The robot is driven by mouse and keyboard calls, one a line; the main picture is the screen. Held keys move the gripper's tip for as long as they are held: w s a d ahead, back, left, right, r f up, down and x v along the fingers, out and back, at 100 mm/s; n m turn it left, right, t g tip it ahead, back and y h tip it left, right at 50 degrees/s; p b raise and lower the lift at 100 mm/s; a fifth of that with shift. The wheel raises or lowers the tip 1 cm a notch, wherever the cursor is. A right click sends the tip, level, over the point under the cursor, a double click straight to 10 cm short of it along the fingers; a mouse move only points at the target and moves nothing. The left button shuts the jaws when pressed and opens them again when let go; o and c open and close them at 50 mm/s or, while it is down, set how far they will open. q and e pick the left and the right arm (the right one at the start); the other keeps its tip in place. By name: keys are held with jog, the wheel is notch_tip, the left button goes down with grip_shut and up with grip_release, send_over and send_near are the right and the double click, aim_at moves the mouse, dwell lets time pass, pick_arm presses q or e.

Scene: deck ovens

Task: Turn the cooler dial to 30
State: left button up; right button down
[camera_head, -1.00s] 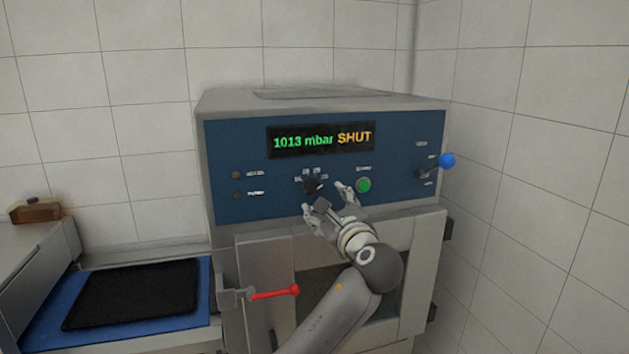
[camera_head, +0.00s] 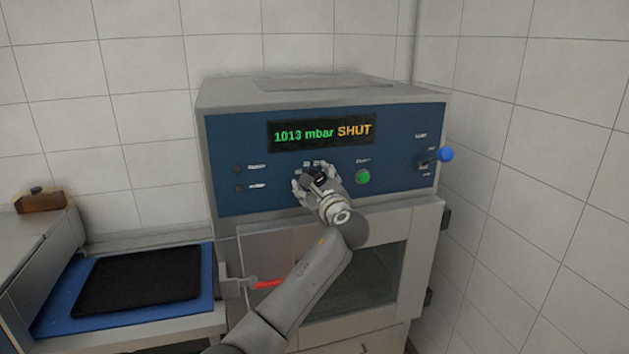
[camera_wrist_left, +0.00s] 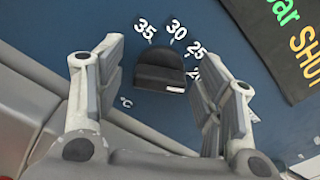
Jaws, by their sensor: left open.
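The cooler dial (camera_wrist_left: 160,68) is a black knob on the blue panel, with the numbers 35, 30 and 25 in an arc above it and another number partly hidden at its right. A small pale mark shows on the knob's lower edge; I cannot tell which number it is set to. My left gripper (camera_head: 317,177) is open in front of the dial in the head view. In the left wrist view its two fingers stand on either side of the knob, with gaps between. The gripper hides part of the dial's scale in the head view. My right gripper is not in view.
A display (camera_head: 320,134) above the dial reads 1013 mbar SHUT. A green button (camera_head: 363,177) is close at the right, and a blue-knobbed lever (camera_head: 445,154) farther right. A red handle (camera_head: 268,284) is below, partly behind my arm. A black mat (camera_head: 138,279) lies at left.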

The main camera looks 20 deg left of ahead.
pick_arm(q)
jog(key=c, duration=1)
jog(key=shift+f+n+b, duration=0.2)
jog(key=shift+n+b, duration=1.2)
jog(key=shift+b, duration=0.1)
jog(key=n+b, duration=0.4)
jog(key=shift+f, duration=0.1)
jog(key=n+b, duration=0.4)
jog(key=shift+s+n, duration=0.1)
jog(key=shift+n, duration=0.3)
jog(key=shift+n+b, duration=1.35)
jog(key=shift+n, duration=0.65)
jog(key=shift+a, duration=0.1)
jog(key=o, duration=1)
